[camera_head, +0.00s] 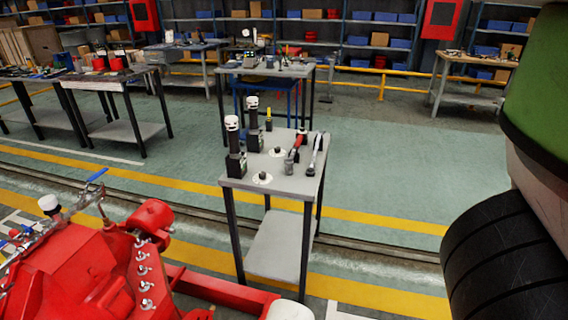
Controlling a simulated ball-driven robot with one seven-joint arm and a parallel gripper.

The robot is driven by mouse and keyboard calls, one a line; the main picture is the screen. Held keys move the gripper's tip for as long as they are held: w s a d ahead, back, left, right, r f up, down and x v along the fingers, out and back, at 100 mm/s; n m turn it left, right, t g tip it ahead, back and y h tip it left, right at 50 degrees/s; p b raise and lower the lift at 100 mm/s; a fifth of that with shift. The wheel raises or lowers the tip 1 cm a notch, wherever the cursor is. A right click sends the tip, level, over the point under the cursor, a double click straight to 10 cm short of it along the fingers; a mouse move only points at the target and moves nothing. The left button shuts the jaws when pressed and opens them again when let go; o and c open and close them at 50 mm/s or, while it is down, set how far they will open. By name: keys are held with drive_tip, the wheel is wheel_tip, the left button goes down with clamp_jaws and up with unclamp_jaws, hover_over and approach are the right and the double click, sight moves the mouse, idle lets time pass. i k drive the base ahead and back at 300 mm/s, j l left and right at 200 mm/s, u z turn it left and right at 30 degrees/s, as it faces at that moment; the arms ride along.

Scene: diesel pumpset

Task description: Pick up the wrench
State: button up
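A small grey two-tier table (288,187) stands in the middle of the view. A long silver tool that looks like the wrench (316,153) lies near the right edge of its top, its dark end toward me. A red-handled tool (297,144) with a grey end lies just left of it. The two are close together, and I cannot tell if they touch. My gripper is not in view.
Two black upright parts with white tops (234,146) and small round pieces (263,178) share the tabletop. A red engine (70,270) fills the lower left. A large black ribbed, tyre-like shape (510,260) blocks the right. Green floor (385,170) right of the table is clear.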

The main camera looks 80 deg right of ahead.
sight(316, 149)
drive_tip(key=z, duration=1.9)
